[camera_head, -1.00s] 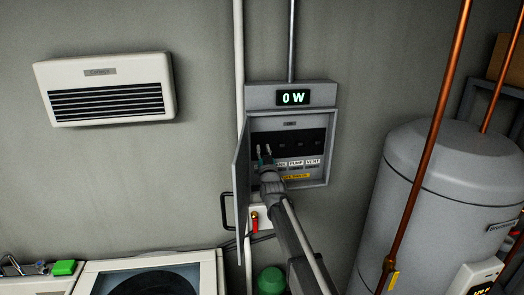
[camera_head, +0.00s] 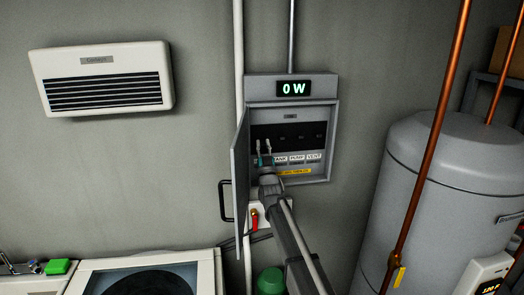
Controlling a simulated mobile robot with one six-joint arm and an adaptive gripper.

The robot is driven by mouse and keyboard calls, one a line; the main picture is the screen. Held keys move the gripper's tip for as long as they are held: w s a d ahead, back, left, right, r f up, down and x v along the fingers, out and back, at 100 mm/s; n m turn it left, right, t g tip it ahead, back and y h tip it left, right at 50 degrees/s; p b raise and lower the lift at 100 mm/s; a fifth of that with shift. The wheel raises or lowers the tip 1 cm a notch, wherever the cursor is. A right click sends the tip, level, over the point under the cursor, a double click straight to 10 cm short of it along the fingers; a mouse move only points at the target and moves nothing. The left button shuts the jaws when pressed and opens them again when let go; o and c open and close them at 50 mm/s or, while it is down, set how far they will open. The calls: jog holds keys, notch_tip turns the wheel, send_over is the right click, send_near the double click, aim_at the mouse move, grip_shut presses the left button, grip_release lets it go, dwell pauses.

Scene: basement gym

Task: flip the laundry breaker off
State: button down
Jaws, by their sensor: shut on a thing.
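A grey breaker panel (camera_head: 331,150) hangs on the wall with its door (camera_head: 240,175) swung open to the left. Inside is a dark row of breakers (camera_head: 300,137), above white labels; TANK, PUMP and VENT (camera_head: 314,157) are readable. My gripper (camera_head: 264,147) reaches up into the panel at the row's left end. Its two slim fingers are closed on the leftmost breaker, which is mostly hidden between them. That breaker's label is hidden behind my gripper, so I cannot read it or tell the lever's position. The display (camera_head: 294,88) on top reads 0 W.
The open door stands close to my gripper's left. A white pipe (camera_head: 239,60) runs behind it. A grey tank (camera_head: 440,190) and copper pipe (camera_head: 433,130) stand right. A washer (camera_head: 90,275) is lower left.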

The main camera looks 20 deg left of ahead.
jog(key=shift+a, duration=0.1)
jog(key=shift+c, duration=2.4)
grip_release()
